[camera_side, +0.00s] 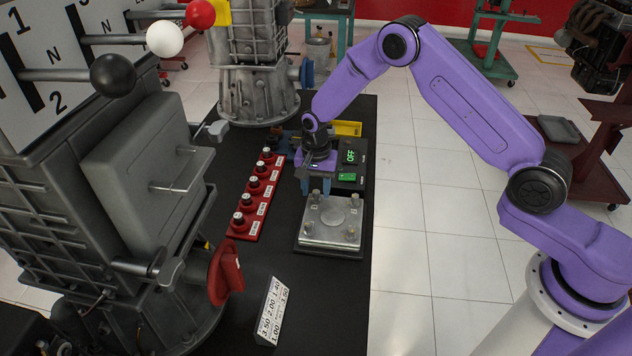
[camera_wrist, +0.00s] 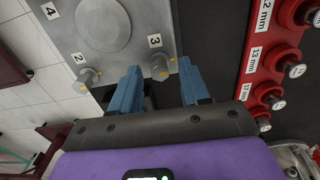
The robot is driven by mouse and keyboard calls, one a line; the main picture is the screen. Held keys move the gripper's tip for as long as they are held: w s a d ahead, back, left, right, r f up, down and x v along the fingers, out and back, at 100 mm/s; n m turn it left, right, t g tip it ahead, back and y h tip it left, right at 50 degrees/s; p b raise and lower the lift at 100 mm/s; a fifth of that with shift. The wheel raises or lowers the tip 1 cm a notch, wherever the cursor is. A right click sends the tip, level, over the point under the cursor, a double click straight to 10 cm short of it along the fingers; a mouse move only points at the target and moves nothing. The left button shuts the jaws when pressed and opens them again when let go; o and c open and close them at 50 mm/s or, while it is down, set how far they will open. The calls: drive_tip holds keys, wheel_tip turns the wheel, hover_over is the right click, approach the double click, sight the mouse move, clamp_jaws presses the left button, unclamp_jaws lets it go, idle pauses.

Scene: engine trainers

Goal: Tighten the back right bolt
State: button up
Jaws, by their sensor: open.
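A light metal plate (camera_side: 331,241) with bolts near its corners lies on the dark bench. In the side view, one bolt (camera_side: 353,206) stands at its back right. The wrist view shows a bolt by label 2 (camera_wrist: 88,78) and a bolt by label 3 (camera_wrist: 161,68); both carry yellow marks. My gripper (camera_side: 320,187) is over the plate's back edge, fingers pointing down. In the wrist view my gripper (camera_wrist: 159,72) is open, with the label-3 bolt between its blue-grey fingertips in the picture. Contact cannot be told. No tool shows between the fingers.
A red rack (camera_side: 244,222) of several labelled sockets stands left of the plate. A box with an "OFF" display (camera_side: 350,157) and a yellow bin (camera_side: 348,128) are behind. A number card (camera_side: 273,312) lies in front. Large gearboxes (camera_side: 130,175) crowd the left; the bench right of the card is bare.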

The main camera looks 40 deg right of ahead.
sight(316, 191)
wheel_tip(316, 191, up, 17)
drive_tip(key=shift+r, duration=0.2)
idle(0.4)
drive_tip(key=s+a+r+n, duration=0.1)
drive_tip(key=s+r+n, duration=0.2)
drive_tip(key=s+n, duration=0.45)
drive_tip(key=s+a+r+n, duration=0.15)
drive_tip(key=s+n, duration=0.25)
drive_tip(key=s, duration=0.7)
drive_tip(key=s+d+n, duration=0.4)
drive_tip(key=s+n, duration=0.1)
drive_tip(key=s, duration=0.5)
drive_tip(key=s+d+n, duration=0.5)
drive_tip(key=s, duration=0.5)
drive_tip(key=shift+d+f, duration=0.2)
drive_tip(key=shift+d, duration=0.1)
